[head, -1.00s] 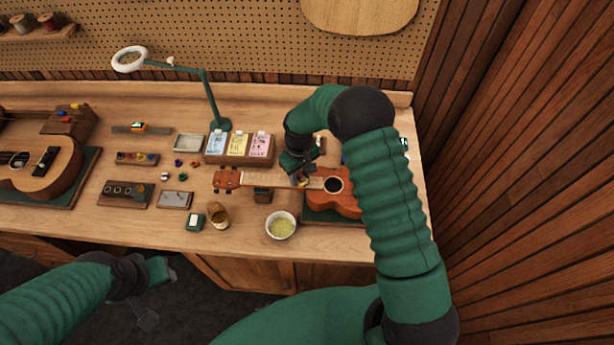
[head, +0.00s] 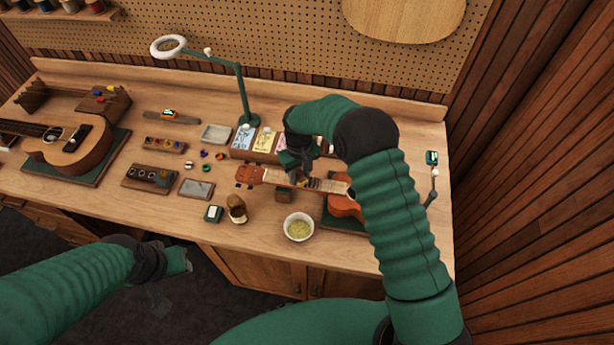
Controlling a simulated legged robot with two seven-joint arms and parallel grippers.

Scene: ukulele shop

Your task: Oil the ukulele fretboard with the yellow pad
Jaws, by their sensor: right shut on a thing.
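The orange-brown ukulele (head: 343,206) lies across the right part of the bench, headstock (head: 250,175) to the left. Its fretboard (head: 328,186) runs right to the body, which my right arm partly covers. My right gripper (head: 301,180) points down over the middle of the neck and is shut on the yellow pad (head: 304,183). Only a small bit of the pad shows, at the fretboard; firm contact is hard to tell. My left gripper (head: 178,262) is in front of the bench, away from the ukulele; its fingers are unclear.
A neck rest (head: 284,195) stands under the neck. A card holder and a lamp (head: 249,118) are behind. Another guitar-like instrument (head: 75,150) lies left.

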